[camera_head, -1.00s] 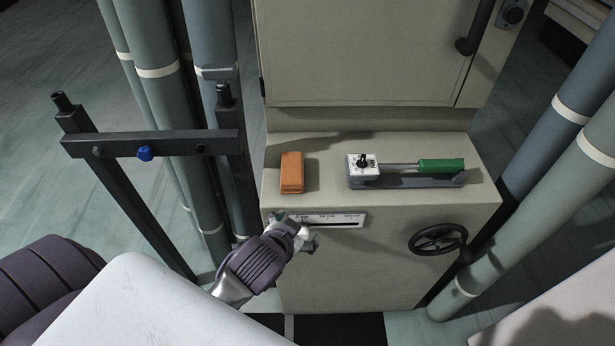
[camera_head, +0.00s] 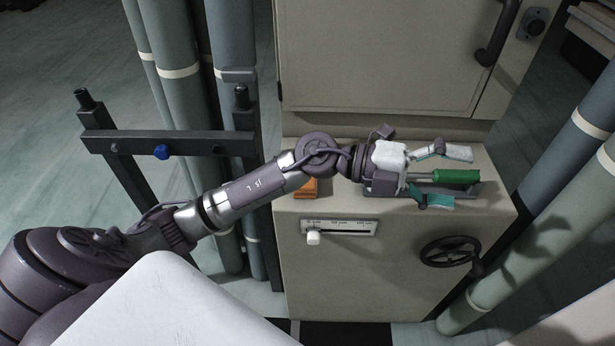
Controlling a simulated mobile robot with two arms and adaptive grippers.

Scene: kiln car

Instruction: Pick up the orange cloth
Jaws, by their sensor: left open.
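The orange cloth (camera_head: 306,189) lies folded on the top ledge of the beige cabinet, toward its left side. My left arm passes over it and hides most of it; only a lower part shows. My left gripper (camera_head: 440,176) is open, to the right of the cloth. Its two fingers, with teal pads, are spread above and below the green handle of the tool on the ledge. I cannot tell whether they touch it. My right gripper is not in view.
The green handle (camera_head: 456,176) belongs to a grey-based device on the ledge, partly hidden by my gripper. The cabinet front (camera_head: 350,275) has a slider with a white knob (camera_head: 313,238) and a black handwheel (camera_head: 450,252). Pipes stand on both sides. A dark frame with a blue knob (camera_head: 162,152) stands left.

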